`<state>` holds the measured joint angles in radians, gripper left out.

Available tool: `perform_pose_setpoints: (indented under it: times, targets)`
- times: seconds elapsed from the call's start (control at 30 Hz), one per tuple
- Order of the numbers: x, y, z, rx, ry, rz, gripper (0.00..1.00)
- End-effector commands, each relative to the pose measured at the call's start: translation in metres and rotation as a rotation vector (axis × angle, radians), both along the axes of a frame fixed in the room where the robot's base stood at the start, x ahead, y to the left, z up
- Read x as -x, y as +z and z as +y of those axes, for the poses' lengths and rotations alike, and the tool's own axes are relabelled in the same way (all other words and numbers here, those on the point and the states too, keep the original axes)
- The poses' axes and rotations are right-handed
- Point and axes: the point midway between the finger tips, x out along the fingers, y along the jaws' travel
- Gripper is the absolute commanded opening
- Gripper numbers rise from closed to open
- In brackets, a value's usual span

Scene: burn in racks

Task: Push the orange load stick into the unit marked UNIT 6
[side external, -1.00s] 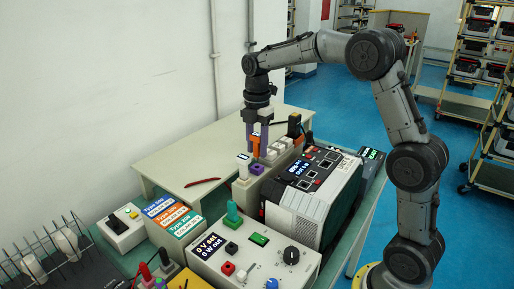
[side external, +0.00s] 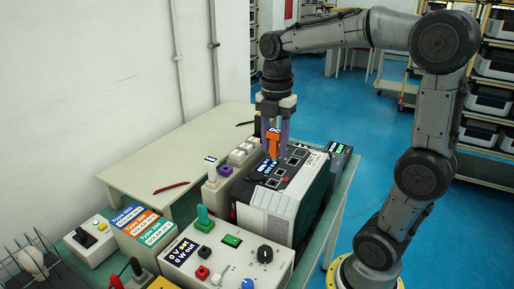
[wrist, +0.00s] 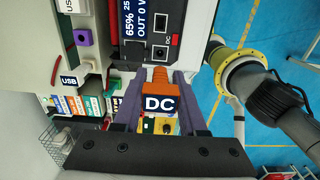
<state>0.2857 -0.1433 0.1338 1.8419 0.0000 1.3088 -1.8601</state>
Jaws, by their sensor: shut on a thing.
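My gripper (side external: 273,143) is shut on an orange stick (side external: 273,146) with a dark label that reads DC. The stick also shows in the wrist view (wrist: 160,80), between my purple fingers (wrist: 158,104), its narrow end pointing at the unit. The unit (side external: 310,190) is a large black and white box below my gripper, with a lit screen and several ports on top. In the wrist view, the unit's screen (wrist: 132,22) shows 65% and OUT 0 W. A port marked DC (wrist: 160,52) lies just ahead of the stick's end. Contact cannot be told.
A pale holder with white blocks and a purple piece (side external: 225,170) stands left of the unit. A white USB stick (wrist: 76,73) is nearby. A dark unit with a green display (side external: 340,148) stands right. A control box with knobs (side external: 215,262) stands in front.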

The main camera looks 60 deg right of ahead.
Motion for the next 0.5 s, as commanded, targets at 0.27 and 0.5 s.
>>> perform_pose_setpoints:
  times: [0.27,0.5]
  targets:
    - [0.0002,0.0031,-0.0011,0.000,-0.004,0.000,0.00]
    - [0.0001,-0.0021,-0.0009,-0.001,-0.004,0.002,0.00]
